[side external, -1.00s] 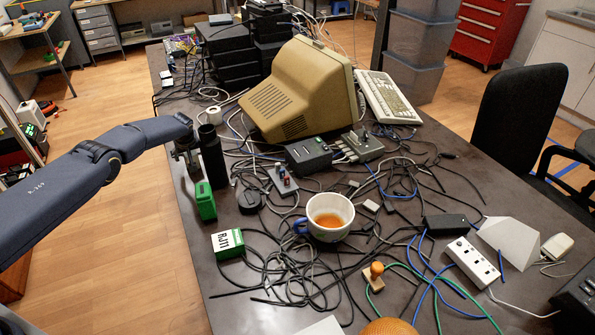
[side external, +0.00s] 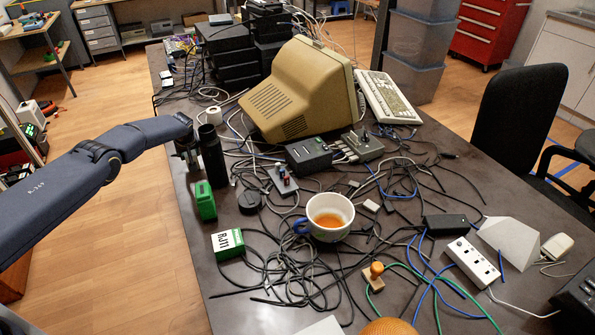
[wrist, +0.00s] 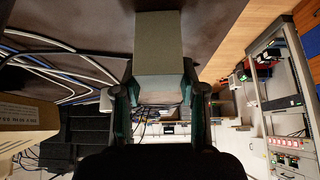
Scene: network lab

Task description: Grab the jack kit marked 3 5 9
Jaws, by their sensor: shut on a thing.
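My gripper (side external: 187,158) is at the left edge of the table, beside a black cylinder (side external: 212,157). In the wrist view my gripper (wrist: 160,88) is shut on a plain grey-beige box-shaped thing (wrist: 157,42), which sits between the two fingers. No marking shows on its visible face. In the side view the held thing is mostly hidden, and I cannot tell its label. A green box (side external: 205,203) stands just in front of the cylinder; no number is legible on it. A green and white box (side external: 228,243) nearer the camera reads RJ11. I see no 3 5 9 mark.
The dark table (side external: 182,215) is crowded with tangled cables. A beige monitor (side external: 290,95), a black switch box (side external: 308,156) and a mug of tea (side external: 328,217) stand to the right. A keyboard (side external: 387,98) lies behind. Open floor (side external: 125,240) lies left of the table.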

